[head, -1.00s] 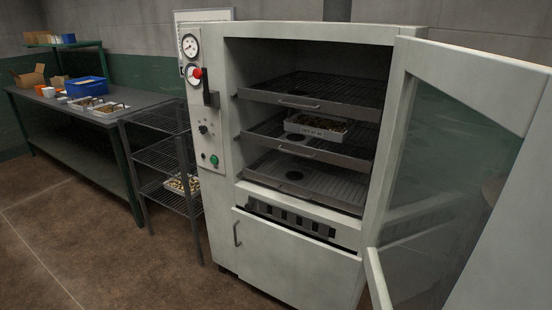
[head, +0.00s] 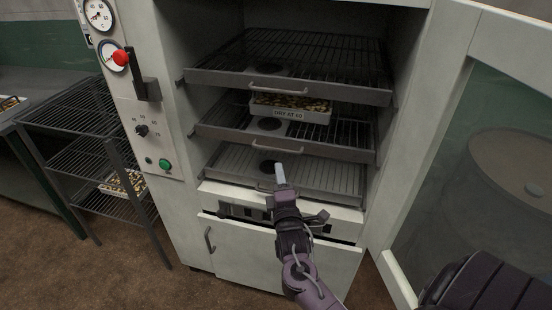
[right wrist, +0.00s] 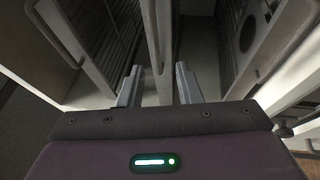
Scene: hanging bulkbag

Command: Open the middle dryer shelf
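The dryer (head: 280,270) stands open, with three shelves stacked inside it. The middle shelf (head: 225,135) has a grey front rail with a curved handle (head: 305,149), and it sits inside the cabinet. A labelled tray of brown pieces (head: 288,107) rests on it. My right gripper (head: 280,174) is in front of the bottom shelf (head: 335,178), below the middle handle and apart from it in the head view. In the right wrist view its two fingers (right wrist: 158,88) are spread, with no object held between them. My left gripper is not in view.
The top shelf (head: 340,91) is inside above. The glass door (head: 455,130) stands open at the right. A wire rack (head: 75,150) with a tray (head: 122,183) stands left of the dryer. A closed lower panel (head: 245,250) is under the shelves.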

